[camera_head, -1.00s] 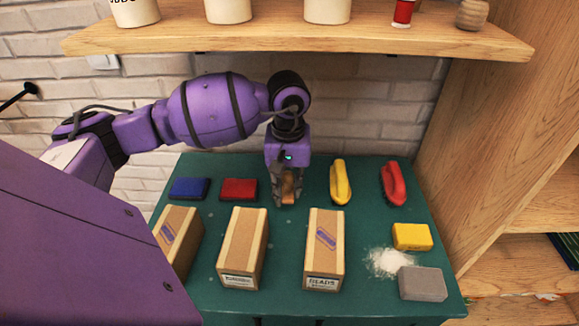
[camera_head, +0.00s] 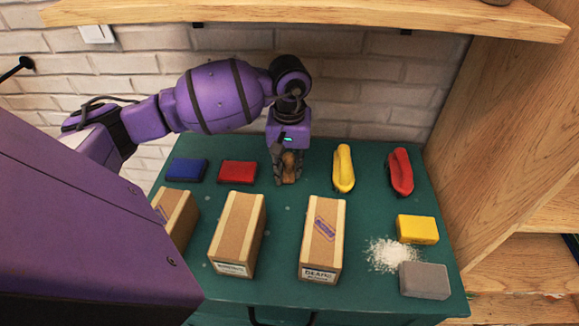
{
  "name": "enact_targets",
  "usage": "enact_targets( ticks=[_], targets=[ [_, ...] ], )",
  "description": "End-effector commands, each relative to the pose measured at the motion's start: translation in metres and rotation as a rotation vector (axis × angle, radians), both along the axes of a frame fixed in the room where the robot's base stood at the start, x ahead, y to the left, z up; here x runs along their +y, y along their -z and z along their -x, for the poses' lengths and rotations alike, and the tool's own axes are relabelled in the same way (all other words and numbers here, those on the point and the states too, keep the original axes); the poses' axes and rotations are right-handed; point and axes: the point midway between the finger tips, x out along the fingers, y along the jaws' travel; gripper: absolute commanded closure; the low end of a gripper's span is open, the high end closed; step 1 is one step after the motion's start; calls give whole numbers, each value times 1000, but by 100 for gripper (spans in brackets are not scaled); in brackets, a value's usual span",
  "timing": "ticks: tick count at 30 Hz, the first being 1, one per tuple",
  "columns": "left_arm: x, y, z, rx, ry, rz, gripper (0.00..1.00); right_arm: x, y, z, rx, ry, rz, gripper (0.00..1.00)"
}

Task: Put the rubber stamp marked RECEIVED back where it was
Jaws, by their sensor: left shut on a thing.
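My left gripper (camera_head: 288,178) is at the back middle of the green table top (camera_head: 280,222). It points down and is shut on a small brown wooden piece (camera_head: 289,166), which looks like a stamp handle. The fingers hide most of it, and no RECEIVED mark is readable. The held piece is low, at or just above the green surface; I cannot tell if it touches. It is between a red pad (camera_head: 238,172) on its left and a yellow handled tool (camera_head: 343,169) on its right. My right gripper is not in view.
A blue pad (camera_head: 187,170) lies left of the red one. A red handled tool (camera_head: 400,172) lies at back right. Cardboard boxes (camera_head: 322,245) stand in front. White powder (camera_head: 390,256), a yellow block (camera_head: 417,229) and a grey block (camera_head: 424,280) lie at front right. A shelf (camera_head: 320,15) hangs above.

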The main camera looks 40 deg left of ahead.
Motion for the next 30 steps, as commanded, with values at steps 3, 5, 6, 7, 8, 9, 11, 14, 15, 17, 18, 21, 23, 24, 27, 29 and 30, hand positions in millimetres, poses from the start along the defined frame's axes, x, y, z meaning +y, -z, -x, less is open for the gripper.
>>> enact_targets(
  ticks=[3,5,6,7,8,9,11,14,15,17,18,21,23,24,27,29,30],
  targets=[
    [-1,2,0,1,1,1,65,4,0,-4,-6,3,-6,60],
    [-1,1,0,1,1,1,58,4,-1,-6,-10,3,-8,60],
    [-1,1,0,1,1,1,58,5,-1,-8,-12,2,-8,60],
    [-1,1,0,1,1,1,58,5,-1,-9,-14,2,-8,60],
    [-1,1,0,1,1,1,58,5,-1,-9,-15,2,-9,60],
    [-1,1,0,1,1,1,58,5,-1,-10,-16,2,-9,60],
    [-1,1,0,1,1,1,58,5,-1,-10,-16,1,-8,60],
    [-1,0,0,0,1,1,58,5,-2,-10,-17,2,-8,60],
    [-1,-2,0,-1,0,1,58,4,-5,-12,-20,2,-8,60],
    [0,-8,-1,-2,1,0,58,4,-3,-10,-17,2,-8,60],
    [0,-12,-1,-3,1,-2,58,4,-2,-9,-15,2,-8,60],
    [0,-29,-1,-3,0,-2,58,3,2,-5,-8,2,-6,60],
    [0,-39,-1,-3,1,-2,58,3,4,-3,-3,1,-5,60],
    [0,-46,-1,-1,1,-2,58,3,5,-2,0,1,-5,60],
    [0,-61,0,-1,0,-1,58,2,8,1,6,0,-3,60],
    [0,-67,0,0,0,-1,58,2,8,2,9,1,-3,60],
    [-1,-71,0,1,0,0,58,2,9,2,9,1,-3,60]
  ],
)
